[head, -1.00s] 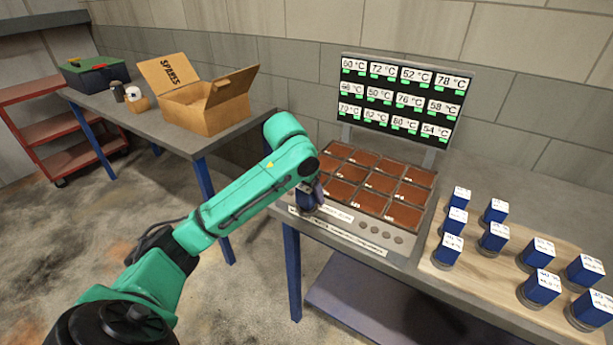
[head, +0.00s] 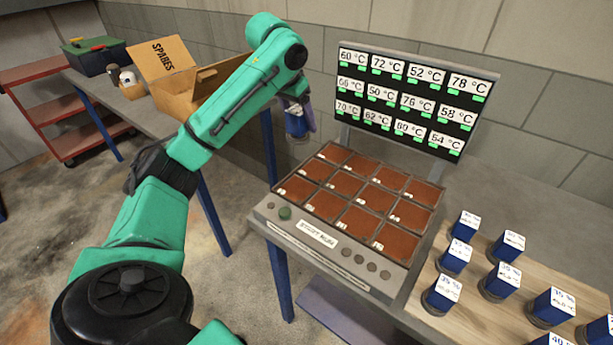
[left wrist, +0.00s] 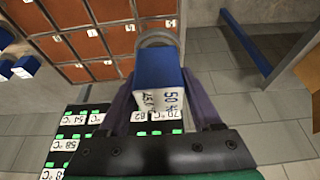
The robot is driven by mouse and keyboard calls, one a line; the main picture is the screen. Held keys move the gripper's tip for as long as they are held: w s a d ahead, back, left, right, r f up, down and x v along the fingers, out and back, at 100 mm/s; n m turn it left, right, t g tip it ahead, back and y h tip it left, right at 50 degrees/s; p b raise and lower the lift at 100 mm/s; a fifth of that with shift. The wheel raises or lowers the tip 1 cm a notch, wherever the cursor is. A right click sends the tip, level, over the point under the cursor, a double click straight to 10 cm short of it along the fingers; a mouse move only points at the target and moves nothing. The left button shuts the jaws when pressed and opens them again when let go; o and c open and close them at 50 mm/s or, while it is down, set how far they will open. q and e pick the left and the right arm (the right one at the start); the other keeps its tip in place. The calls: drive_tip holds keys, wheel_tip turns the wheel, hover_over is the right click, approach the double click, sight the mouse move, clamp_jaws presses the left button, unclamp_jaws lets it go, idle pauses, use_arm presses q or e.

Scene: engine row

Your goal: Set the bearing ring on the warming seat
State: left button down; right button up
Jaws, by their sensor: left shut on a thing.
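My left gripper (head: 298,108) is shut on a bearing ring's blue block (head: 296,124), held in the air at the back left of the warming unit. In the left wrist view, the blue block (left wrist: 157,68) has a white face reading 50 and a second number I cannot fully read. A grey metal ring (left wrist: 157,37) shows at its far end. The warming unit (head: 305,238) has a grid of square brown seats (head: 345,183) with small number tags; the seats in view are empty. A temperature board (head: 412,100) stands behind it. My right gripper is not in view.
Several other blue blocks on rings (head: 454,257) stand on a wooden board (head: 480,318) at the right. An open SPARES carton (head: 172,92) is on the left table, behind my arm. A red shelf cart (head: 68,115) stands at the far left.

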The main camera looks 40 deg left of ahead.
sight(292, 135)
use_arm(q)
drive_tip(key=f, duration=0.1)
drive_tip(key=s+f, duration=0.1)
drive_tip(key=f, duration=0.1)
drive_tip(key=s+f, duration=0.1)
drive_tip(key=f, duration=0.1)
drive_tip(key=shift+s+a, duration=0.1)
drive_tip(key=shift+s, duration=0.05)
drive_tip(key=x, duration=0.2)
drive_tip(key=s+x, duration=0.1)
drive_tip(key=x, duration=0.5)
drive_tip(key=shift+s+f+p, duration=0.25)
drive_tip(key=shift+f+p, duration=0.1)
drive_tip(key=shift+f, duration=0.15)
wheel_tip(292, 135, down, 3)
drive_tip(key=shift+s+r, duration=0.2)
drive_tip(key=shift+f, duration=0.3)
drive_tip(key=shift+c, duration=0.4)
unclamp_jaws()
drive_tip(key=shift+f, duration=0.1)
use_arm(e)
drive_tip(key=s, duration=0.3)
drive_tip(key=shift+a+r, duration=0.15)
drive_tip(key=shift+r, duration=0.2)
